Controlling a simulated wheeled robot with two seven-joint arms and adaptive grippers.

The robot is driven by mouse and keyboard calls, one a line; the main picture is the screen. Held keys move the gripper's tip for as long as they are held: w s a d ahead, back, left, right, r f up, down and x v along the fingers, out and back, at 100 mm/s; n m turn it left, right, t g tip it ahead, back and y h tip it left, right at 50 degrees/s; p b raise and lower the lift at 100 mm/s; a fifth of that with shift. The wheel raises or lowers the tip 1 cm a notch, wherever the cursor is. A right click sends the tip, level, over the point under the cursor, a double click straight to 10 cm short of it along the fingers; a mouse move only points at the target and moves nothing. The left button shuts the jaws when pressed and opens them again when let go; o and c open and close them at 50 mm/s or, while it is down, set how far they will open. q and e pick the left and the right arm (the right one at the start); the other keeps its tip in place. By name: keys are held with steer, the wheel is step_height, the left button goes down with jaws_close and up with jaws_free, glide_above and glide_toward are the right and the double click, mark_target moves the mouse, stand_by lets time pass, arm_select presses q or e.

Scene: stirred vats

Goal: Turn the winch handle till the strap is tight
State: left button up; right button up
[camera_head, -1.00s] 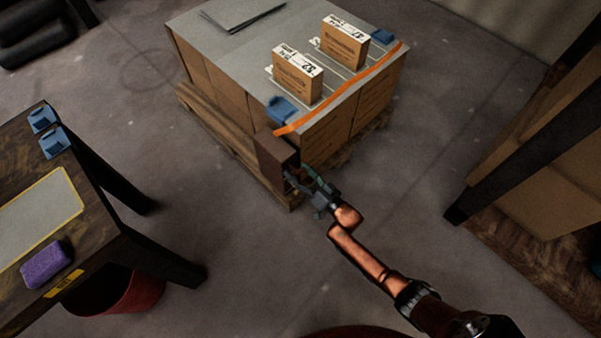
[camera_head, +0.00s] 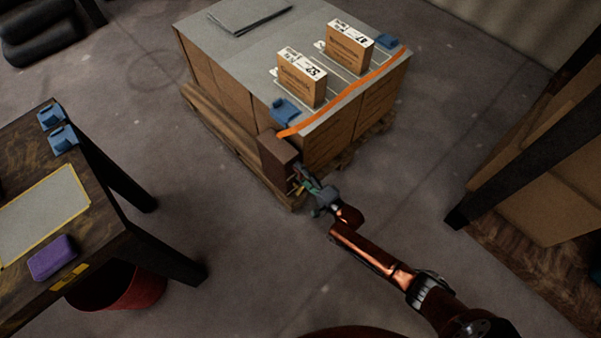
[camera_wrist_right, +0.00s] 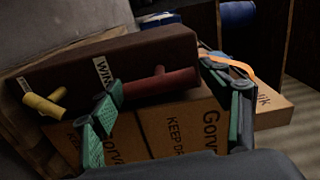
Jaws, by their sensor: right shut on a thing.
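The winch (camera_head: 278,155) is a brown box at the near corner of the strapped load; it also fills the upper part of the right wrist view (camera_wrist_right: 125,55), with a partly covered label. A dark red handle (camera_wrist_right: 160,86) sticks out from it. My right gripper (camera_head: 309,189) is at the winch's front, its fingers on both sides of the handle and shut on it; the exact contact is partly hidden. A yellow peg (camera_wrist_right: 44,105) shows on the winch to the left. The orange strap (camera_head: 340,97) runs along the load's top edge; its tension is hard to tell. My left gripper is out of view.
The load of cartons (camera_head: 345,122) stands on a wooden pallet (camera_head: 225,127), with blue corner pieces (camera_head: 285,111) and two small boxes (camera_head: 301,84) on top. A dark table (camera_head: 100,215) is at left, a red bin (camera_head: 120,287) below it. A rack (camera_head: 510,175) stands right.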

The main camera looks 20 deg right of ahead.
steer(key=shift+f+m, duration=0.1)
steer(key=shift+m, duration=0.9)
steer(key=shift+m+b, duration=0.45)
steer(key=shift+m, duration=0.35)
steer(key=shift+m+b, duration=0.3)
steer(key=shift+m, duration=0.6)
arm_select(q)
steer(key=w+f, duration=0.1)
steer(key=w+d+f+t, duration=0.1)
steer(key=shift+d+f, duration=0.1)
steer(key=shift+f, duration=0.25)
arm_select(e)
steer(key=shift+m, duration=0.5)
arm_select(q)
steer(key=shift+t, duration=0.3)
arm_select(e)
steer(key=o, duration=1.2)
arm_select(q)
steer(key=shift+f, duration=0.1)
